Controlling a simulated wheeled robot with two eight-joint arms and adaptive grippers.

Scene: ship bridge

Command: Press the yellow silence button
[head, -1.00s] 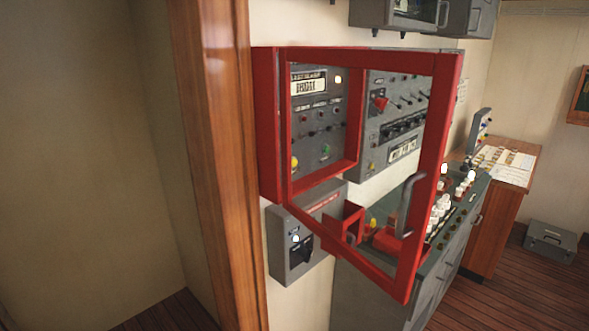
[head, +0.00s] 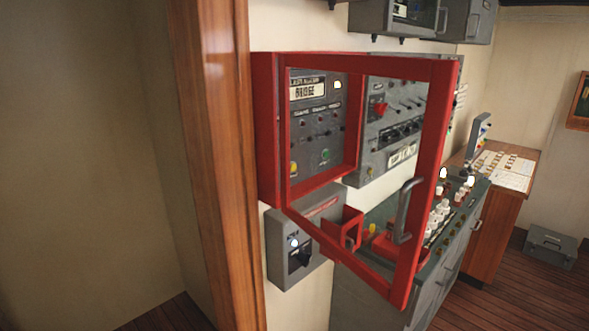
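A red-framed alarm cabinet (head: 267,130) hangs on the wall, its red-framed door (head: 432,170) standing open toward me with a grey handle (head: 407,208). Through the door frame I see the grey panel inside, with a small display, a row of small knobs, a yellow button (head: 294,169) at lower left, and a green button (head: 325,155). I cannot read whether the yellow button is labelled silence. Neither of my grippers shows in the head view.
Below the cabinet is a grey switch box (head: 290,262) with a black knob. A wooden post (head: 215,150) stands close at left. A grey console (head: 450,255) and a wooden desk (head: 500,215) stand to the right. A grey case (head: 550,247) lies on the floor.

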